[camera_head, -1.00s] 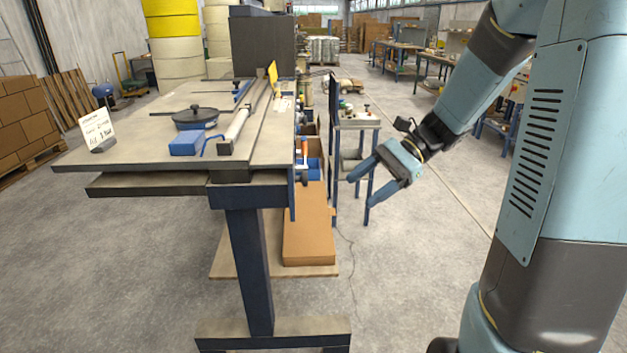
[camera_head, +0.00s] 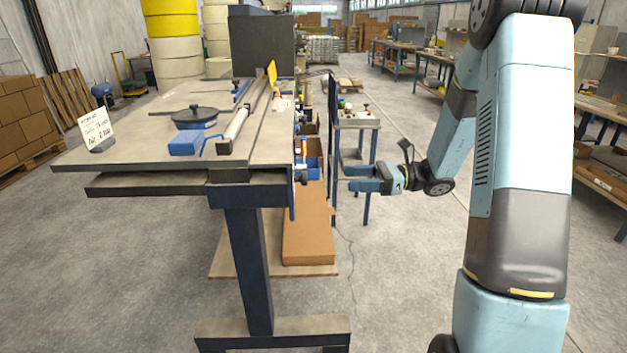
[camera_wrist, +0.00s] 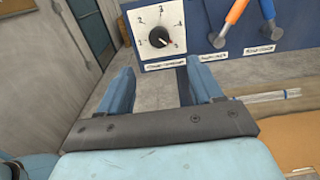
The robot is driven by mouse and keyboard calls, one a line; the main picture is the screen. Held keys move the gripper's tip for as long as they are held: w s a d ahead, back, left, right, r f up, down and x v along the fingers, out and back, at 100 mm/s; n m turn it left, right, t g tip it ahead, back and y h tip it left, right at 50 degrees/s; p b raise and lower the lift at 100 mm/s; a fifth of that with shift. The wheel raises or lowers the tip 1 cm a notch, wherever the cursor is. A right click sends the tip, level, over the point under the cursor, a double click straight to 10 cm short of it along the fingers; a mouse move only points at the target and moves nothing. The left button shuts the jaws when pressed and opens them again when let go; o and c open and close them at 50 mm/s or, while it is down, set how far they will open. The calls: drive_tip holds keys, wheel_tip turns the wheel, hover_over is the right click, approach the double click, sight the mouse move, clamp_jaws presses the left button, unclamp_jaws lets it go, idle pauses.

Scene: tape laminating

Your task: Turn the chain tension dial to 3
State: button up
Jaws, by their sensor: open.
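The dial (camera_wrist: 157,40) shows in the wrist view as a dark round knob on a white square plate with numbers around it. Its pointer seems to face the lower right, near the 5; the 3 is at the top. The plate sits on a blue panel, with a blurred label below. My gripper (camera_wrist: 161,80) is open and empty, its two blue fingers apart just below the plate in the picture and not touching the dial. In the head view my gripper (camera_head: 351,179) points left, toward the side of the bench; the dial cannot be made out there.
An orange-handled lever (camera_wrist: 234,14) and a blue-handled lever (camera_wrist: 267,12) stand right of the dial. The bench (camera_head: 110,160) carries a black reel, a blue block and a sign. A small stand (camera_head: 358,123) is behind my gripper.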

sight(300, 178)
drive_tip(key=a, duration=1.1)
drive_tip(key=shift+w, duration=0.2)
drive_tip(key=shift+d, duration=0.1)
drive_tip(key=c, duration=1.1)
